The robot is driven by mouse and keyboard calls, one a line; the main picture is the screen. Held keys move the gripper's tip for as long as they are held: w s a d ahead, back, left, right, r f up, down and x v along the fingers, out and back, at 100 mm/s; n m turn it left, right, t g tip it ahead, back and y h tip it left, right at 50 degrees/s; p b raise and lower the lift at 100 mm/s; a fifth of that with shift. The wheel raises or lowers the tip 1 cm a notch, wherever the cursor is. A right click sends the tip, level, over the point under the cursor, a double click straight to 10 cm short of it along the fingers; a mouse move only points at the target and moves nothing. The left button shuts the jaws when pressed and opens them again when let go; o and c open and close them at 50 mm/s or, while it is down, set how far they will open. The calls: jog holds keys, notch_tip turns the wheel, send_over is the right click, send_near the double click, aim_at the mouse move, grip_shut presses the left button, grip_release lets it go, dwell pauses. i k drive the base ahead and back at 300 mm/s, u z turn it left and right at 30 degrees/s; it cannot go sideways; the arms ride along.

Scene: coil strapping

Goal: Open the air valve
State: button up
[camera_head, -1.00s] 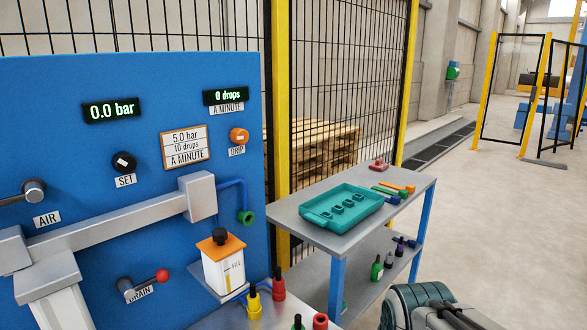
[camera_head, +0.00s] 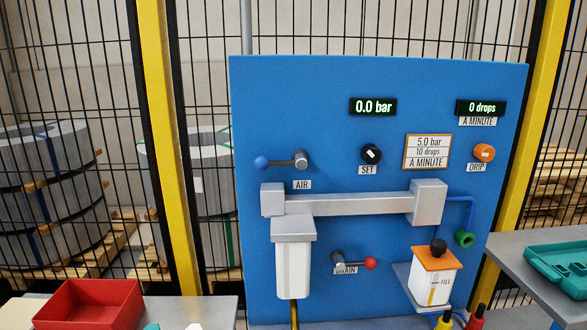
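The air valve (camera_head: 281,161) is on the upper left of the blue panel (camera_head: 300,105) in the head view. It has a grey round hub (camera_head: 300,159) and a lever that points left to a blue ball end (camera_head: 261,163). The AIR label (camera_head: 302,185) is just below it. The lever lies about level. The pressure display (camera_head: 373,106) reads 0.0 bar. My gripper is not in view.
A SET knob (camera_head: 371,154), an orange DRIP knob (camera_head: 484,153) and a red-ended DRAIN lever (camera_head: 371,263) share the panel. A grey pipe block (camera_head: 350,206) runs below the valve. A red bin (camera_head: 89,304) stands at lower left, a teal tray (camera_head: 560,262) at right.

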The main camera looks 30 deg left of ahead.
aim_at(262, 164)
jog(key=u, duration=0.7)
jog(key=i, duration=0.15)
jog(key=u, duration=1.65)
